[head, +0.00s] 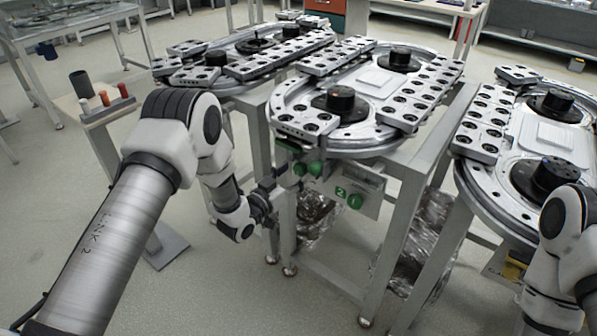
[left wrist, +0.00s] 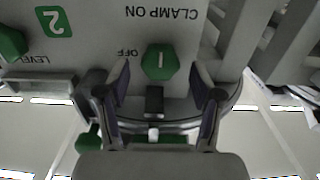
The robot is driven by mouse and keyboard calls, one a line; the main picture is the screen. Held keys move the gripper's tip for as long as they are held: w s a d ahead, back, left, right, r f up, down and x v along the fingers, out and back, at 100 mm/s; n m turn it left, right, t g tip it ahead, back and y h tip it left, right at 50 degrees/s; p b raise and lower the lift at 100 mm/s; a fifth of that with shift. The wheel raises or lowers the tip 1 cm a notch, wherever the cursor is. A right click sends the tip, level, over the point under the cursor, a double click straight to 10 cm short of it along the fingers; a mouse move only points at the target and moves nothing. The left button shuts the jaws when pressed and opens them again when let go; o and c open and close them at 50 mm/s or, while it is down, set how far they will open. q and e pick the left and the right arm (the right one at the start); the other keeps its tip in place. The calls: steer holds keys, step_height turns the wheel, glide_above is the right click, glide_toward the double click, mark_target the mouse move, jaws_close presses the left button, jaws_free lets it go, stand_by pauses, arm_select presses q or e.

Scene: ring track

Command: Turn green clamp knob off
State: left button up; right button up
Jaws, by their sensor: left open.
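The green clamp knob (left wrist: 160,62) shows in the left wrist view as a hexagon with a white pointer mark, on a grey panel seen upside down. "OFF" is printed beside it and "CLAMP ON" (left wrist: 160,12) above it in the picture. In the head view, green knobs (head: 315,169) show on the front of the middle table. My left gripper (left wrist: 158,82) is open, its two fingers at either side of the knob's lower edge in the wrist view. Whether they touch it I cannot tell. In the head view my left gripper (head: 281,177) is beside the panel, partly hard to make out. My right gripper is out of view.
A second green knob (left wrist: 12,42) and a green "2" label (left wrist: 54,21) are left of the clamp knob in the wrist view. The ring track (head: 290,95) lies above the panel. A table leg (head: 287,225) stands close below the gripper.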

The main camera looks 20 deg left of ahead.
arm_select(q)
steer(key=shift+x, duration=0.85)
steer(key=c, duration=1.2)
steer(key=shift+o, duration=0.2)
steer(key=shift+n, duration=0.5)
steer(key=n, duration=0.3)
steer(key=shift+a+n+b, duration=0.1)
steer(key=shift+n+b, duration=0.25)
steer(key=shift+n, duration=0.05)
steer(key=n, duration=0.9)
steer(key=shift+a+b, duration=0.1)
steer(key=shift+b, duration=0.3)
steer(key=n, duration=0.4)
steer(key=shift+w+f, duration=0.1)
